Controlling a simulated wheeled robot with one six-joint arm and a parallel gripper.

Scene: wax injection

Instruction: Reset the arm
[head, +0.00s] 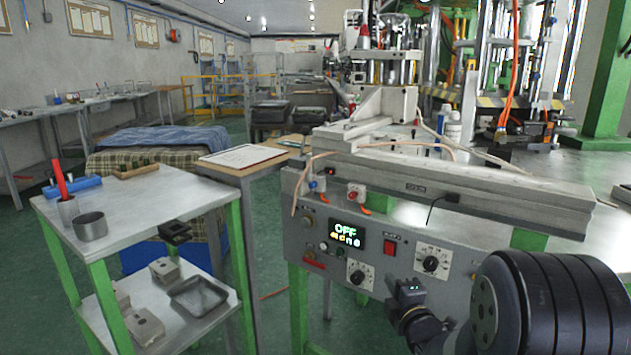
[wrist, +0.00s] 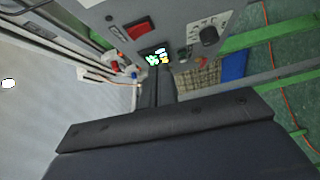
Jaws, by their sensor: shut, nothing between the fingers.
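My gripper (head: 408,294) is in front of the grey control panel (head: 335,215), at the lower right of the head view. My dark arm hides part of the panel's right end. In the wrist view my gripper's two dark fingers (wrist: 156,84) lie together, shut and empty. They point toward the panel, whose lit display (wrist: 158,56) shows just beyond the tips. In the head view the display (head: 346,235) reads OFF, with a red switch (head: 390,247) and black knobs around it.
A green-framed cart (head: 150,203) at left holds a metal cup (head: 91,227), a red-handled tool and a blue roller. Its lower shelf holds blocks and a tray (head: 198,297). A clipboard (head: 243,156) lies on a table behind. Green floor shows between cart and panel.

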